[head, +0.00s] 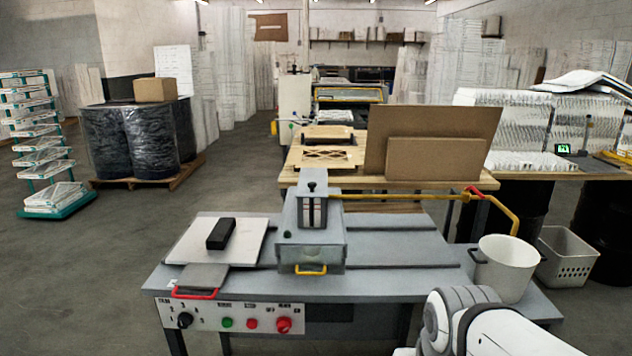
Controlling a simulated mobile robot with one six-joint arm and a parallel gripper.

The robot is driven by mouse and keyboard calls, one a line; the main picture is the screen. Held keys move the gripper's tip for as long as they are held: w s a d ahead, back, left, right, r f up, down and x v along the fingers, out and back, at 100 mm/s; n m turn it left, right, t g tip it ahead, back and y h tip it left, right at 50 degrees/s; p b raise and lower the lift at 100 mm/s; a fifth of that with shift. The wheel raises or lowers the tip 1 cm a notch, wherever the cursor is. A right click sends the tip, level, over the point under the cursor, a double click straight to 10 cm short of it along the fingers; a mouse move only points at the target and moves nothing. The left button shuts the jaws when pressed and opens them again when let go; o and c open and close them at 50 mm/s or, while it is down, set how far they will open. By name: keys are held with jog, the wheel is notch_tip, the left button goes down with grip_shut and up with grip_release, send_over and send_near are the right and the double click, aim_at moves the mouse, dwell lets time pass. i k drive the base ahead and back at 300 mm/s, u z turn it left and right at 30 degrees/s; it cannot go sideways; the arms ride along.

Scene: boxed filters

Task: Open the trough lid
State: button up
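A grey housing (313,230) stands on the grey machine table, left of the picture's middle. A yellow handle (310,270) sits low on its front, on a grey front panel (300,258) that looks closed. I cannot tell for certain which part is the trough lid; this handled panel may be it. Another flat grey plate (203,275) with a red handle (195,293) lies to its left and looks flat. My white arm shows at the bottom right, apart from the housing. My gripper is out of view.
A white bucket (503,268) stands on the table's right end. A black block (221,233) lies on a pale board (188,243) at left. A yellow pipe (400,197) runs right from the housing. Knob and buttons line the front panel (205,318). The table's middle right is clear.

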aim_at(313, 183)
jog(key=k, duration=1.15)
jog(key=u, duration=0.65)
jog(key=i, duration=2.1)
jog(key=z, duration=0.55)
jog(key=k, duration=0.65)
jog(key=z, duration=0.25)
jog(key=i, duration=0.8)
jog(key=u, duration=0.15)
